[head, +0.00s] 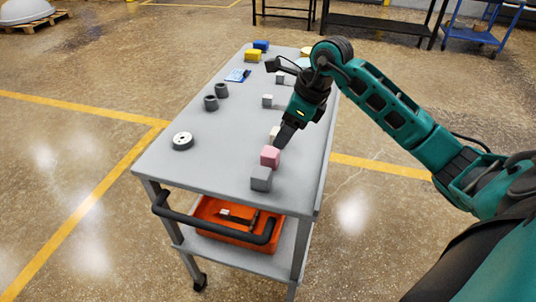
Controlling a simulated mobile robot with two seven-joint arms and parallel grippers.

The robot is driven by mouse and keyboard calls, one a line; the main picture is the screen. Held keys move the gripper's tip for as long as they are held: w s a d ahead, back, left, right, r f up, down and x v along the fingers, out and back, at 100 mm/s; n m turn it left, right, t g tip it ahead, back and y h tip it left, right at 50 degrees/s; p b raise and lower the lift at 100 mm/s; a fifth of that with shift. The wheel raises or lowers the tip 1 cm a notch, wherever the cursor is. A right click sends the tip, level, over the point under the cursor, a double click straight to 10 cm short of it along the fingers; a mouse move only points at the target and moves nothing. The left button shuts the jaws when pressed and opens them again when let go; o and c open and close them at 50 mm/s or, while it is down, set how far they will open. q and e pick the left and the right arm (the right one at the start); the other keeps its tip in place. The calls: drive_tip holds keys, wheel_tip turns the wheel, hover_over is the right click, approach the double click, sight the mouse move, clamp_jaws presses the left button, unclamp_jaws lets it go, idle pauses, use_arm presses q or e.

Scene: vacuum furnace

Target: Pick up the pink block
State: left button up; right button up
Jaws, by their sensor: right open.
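The pink block (270,156) sits on the grey cart top (215,172) near its right front, just behind a grey block (261,178). My right gripper (281,141) reaches in from the right and points down just behind and above the pink block. It is open with nothing visibly held, and I cannot tell whether its tips touch the block. A pale block (274,132) is partly hidden behind the gripper. My left gripper is not in view.
Dark rings (221,90), a round grey disc (182,141), a blue packet (238,75), and yellow (252,56) and blue (261,45) blocks stand on the cart. An orange bin (205,213) is on the lower shelf.

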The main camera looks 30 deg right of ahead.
sight(271, 151)
drive_tip(key=x, duration=0.8)
drive_tip(key=shift+w+a+f, duration=0.1)
drive_tip(key=shift+a+f, duration=0.1)
drive_tip(key=shift+f, duration=0.15)
drive_tip(key=shift+c, duration=0.3)
drive_tip(key=c, duration=0.8)
